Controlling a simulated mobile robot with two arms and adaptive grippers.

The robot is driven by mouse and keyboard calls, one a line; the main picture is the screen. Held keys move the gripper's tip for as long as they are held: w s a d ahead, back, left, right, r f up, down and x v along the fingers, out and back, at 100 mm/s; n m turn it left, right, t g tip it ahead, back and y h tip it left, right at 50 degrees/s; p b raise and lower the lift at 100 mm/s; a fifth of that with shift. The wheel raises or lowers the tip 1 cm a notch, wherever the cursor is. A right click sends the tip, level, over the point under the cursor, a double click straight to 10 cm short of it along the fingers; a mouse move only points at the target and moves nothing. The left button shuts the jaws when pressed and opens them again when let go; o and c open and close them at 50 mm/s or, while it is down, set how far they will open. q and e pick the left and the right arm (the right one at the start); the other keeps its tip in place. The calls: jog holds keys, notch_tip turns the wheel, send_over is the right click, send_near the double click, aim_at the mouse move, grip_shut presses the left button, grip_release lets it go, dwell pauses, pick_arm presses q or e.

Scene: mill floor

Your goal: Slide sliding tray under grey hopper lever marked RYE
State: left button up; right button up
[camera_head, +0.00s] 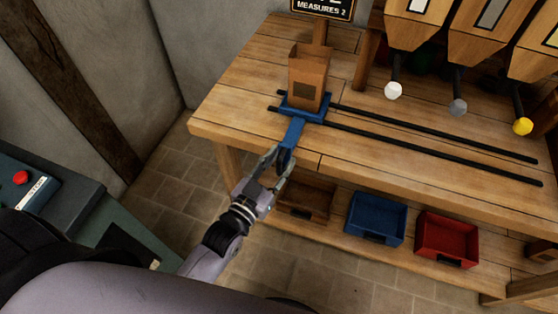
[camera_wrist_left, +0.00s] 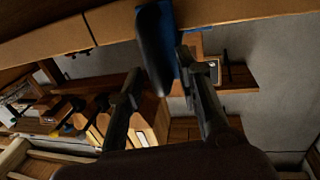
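The blue sliding tray (camera_head: 318,117) sits at the left end of two black rails and carries an upright brown box. Its blue arm (camera_head: 293,131) reaches over the table's front edge to a dark grip (camera_head: 285,158). My left gripper (camera_head: 281,160) is at this grip, its fingers apart on either side. The grip also shows between the fingers in the left wrist view (camera_wrist_left: 154,50); firm contact is not visible. Three hoppers hang at the upper right, with white (camera_head: 393,91), grey (camera_head: 458,107) and yellow (camera_head: 522,126) lever knobs. No RYE label is readable. My right gripper is not in view.
The rails (camera_head: 430,145) run clear to the right across the wooden table (camera_head: 230,110). Brown (camera_head: 306,198), blue (camera_head: 375,218) and red (camera_head: 447,239) bins stand on the shelf below. A console with a red button (camera_head: 21,177) is at left. A sign (camera_head: 322,8) reads "MEASURES 2".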

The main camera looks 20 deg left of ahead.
pick_arm(q)
jog(key=shift+c, duration=0.2)
grip_shut()
dwell(0.6)
